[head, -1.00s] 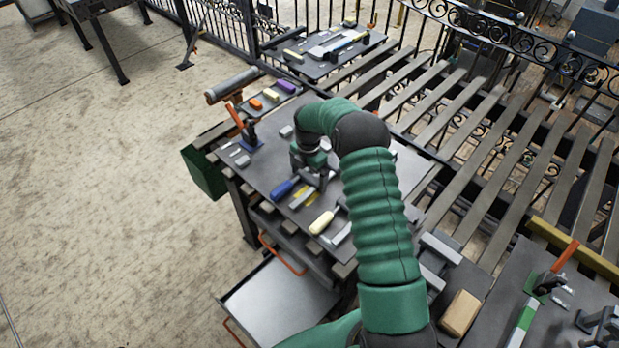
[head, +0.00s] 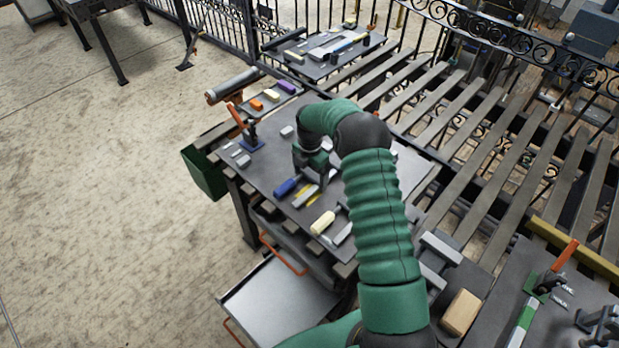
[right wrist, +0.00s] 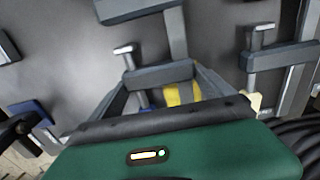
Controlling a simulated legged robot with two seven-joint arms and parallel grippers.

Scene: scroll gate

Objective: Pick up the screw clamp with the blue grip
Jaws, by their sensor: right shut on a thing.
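The screw clamp with the blue grip (head: 285,187) lies at the gripper on the dark worktable (head: 262,178). Its blue grip points left in the head view, and part of the clamp is hidden by my gripper. In the right wrist view a grey clamp jaw (right wrist: 160,75) lies between my fingers, with a bit of blue below it. My right gripper (head: 318,182) points down and is shut on this clamp, at or just above the table top; I cannot tell if it is clear of it. My left gripper is not in view.
A clamp with a cream grip (head: 322,222) lies close in front. Orange, cream and purple blocks (head: 271,95) lie behind. An open drawer (head: 280,290) juts out below. Slatted rails (head: 470,130) fill the right.

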